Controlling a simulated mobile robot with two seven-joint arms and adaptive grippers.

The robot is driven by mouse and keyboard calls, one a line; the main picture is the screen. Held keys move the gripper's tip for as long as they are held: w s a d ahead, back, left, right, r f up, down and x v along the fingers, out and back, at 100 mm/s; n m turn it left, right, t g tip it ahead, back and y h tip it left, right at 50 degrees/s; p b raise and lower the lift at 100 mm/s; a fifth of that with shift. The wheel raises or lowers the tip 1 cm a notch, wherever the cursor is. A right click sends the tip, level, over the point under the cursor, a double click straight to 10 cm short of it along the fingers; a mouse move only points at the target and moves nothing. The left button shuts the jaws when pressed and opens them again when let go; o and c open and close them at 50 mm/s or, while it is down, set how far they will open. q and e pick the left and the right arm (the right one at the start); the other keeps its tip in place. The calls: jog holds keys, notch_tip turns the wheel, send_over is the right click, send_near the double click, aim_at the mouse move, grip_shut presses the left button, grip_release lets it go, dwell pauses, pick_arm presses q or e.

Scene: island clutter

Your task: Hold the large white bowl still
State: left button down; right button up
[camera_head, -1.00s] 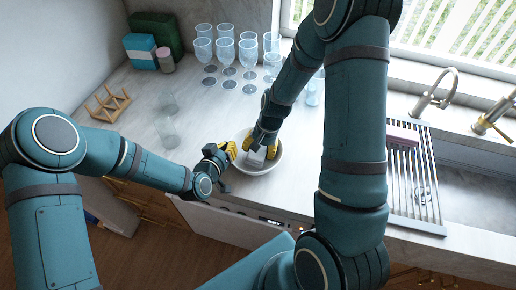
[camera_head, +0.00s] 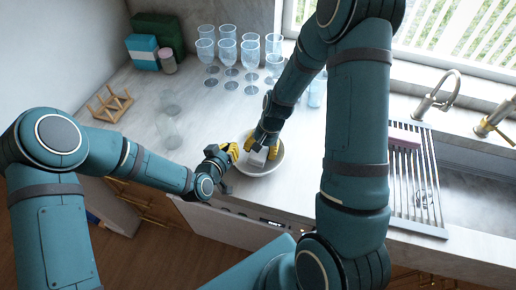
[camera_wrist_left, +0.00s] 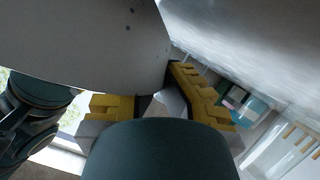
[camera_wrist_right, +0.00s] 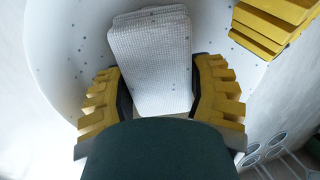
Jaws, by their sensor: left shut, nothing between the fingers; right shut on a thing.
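The large white bowl (camera_head: 275,165) stands upright on the counter near its front edge. Dark specks dot its wall in the right wrist view (camera_wrist_right: 60,45) and the left wrist view (camera_wrist_left: 80,40). My left gripper (camera_head: 233,152) is shut and empty at the bowl's left rim, its yellow fingers close against the wall; whether they touch it I cannot tell. My right gripper (camera_head: 261,150) reaches down into the bowl and is shut on a white textured block (camera_wrist_right: 150,60), like a sponge or folded cloth. The fingers hide part of the block's sides.
Several stemmed glasses (camera_head: 228,52) stand at the back. Clear glasses (camera_head: 168,131) and a wooden rack (camera_head: 110,104) stand to the left. Blue and green boxes (camera_head: 143,52) fill the back left corner. A drying rack (camera_head: 410,180) and sink (camera_head: 475,185) lie right.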

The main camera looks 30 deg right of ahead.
jog(key=shift+s+d+f, duration=0.1)
jog(key=shift+s+d, duration=0.05)
jog(key=shift+w+a, duration=0.5)
jog(key=shift+a, duration=0.25)
jog(key=shift+r, duration=0.2)
jog(key=shift+w+a+v, duration=0.1)
jog(key=shift+a+v, duration=0.15)
jog(key=shift+v, duration=0.85)
jog(key=shift+w+a+v, duration=0.1)
jog(key=shift+a+v, duration=0.15)
jog(key=shift+v, duration=0.9)
jog(key=shift+w+a+v, duration=0.1)
jog(key=shift+a+v, duration=0.15)
jog(key=shift+v, duration=0.85)
jog(key=shift+r, duration=0.2)
jog(key=shift+f, duration=0.1)
jog(key=shift+s+d+f+x, duration=0.1)
jog(key=shift+d+x, duration=0.15)
jog(key=shift+x, duration=0.9)
jog(key=shift+s+d+f+x, duration=0.1)
jog(key=shift+d+x, duration=0.15)
jog(key=shift+x, duration=0.85)
jog(key=shift+s+d+x, duration=0.1)
jog(key=shift+d+x, duration=0.15)
jog(key=shift+x, duration=0.9)
jog(key=shift+f, duration=0.3)
